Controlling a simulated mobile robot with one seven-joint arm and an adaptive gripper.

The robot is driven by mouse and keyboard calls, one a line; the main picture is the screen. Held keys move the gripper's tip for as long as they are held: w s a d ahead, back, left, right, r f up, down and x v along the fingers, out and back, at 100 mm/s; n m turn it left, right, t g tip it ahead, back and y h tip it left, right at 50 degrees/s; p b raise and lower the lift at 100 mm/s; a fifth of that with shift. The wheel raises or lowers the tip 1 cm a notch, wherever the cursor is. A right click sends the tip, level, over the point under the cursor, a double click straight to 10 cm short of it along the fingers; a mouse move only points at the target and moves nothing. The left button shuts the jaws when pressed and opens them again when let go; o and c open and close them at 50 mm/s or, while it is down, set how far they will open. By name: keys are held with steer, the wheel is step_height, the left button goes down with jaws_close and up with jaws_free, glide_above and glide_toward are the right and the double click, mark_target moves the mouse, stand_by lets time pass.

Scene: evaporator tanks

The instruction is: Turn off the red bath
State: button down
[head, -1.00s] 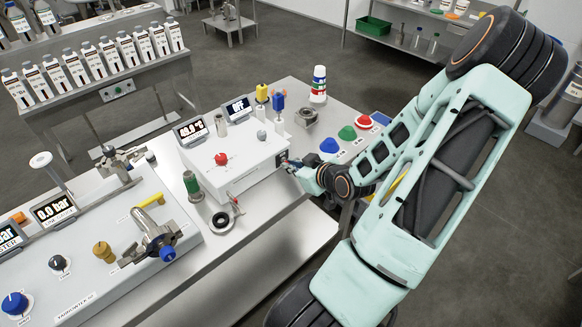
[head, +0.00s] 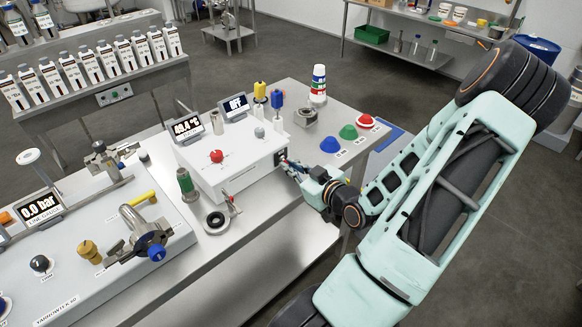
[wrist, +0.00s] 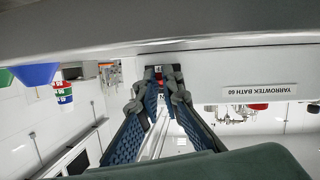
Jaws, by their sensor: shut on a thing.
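The white bath box (head: 235,165) stands on the steel bench, with a red knob (head: 216,156) and a grey knob (head: 259,132) on top. Behind it, one display (head: 188,128) shows a temperature of about 49 °C; the other display (head: 237,106) appears to read OFF. A small dark switch housing (head: 281,157) sits on the box's right side. My gripper (head: 287,164) is at that housing. In the upside-down wrist view, my gripper (wrist: 161,90) has its fingertips closed in around the switch (wrist: 165,69), where a bit of red shows. The fingers partly hide it.
The box's side carries a label, YARROWTEK BATH 60 (wrist: 259,91). A panel with valves (head: 150,240) lies at the left. Open floor lies beyond the bench's right edge.

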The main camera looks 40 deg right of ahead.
steer(key=c, duration=2.1)
jaws_free()
steer(key=v, duration=0.7)
steer(key=shift+s+r, duration=0.1)
steer(key=shift+s, duration=0.15)
steer(key=shift+w, duration=0.1)
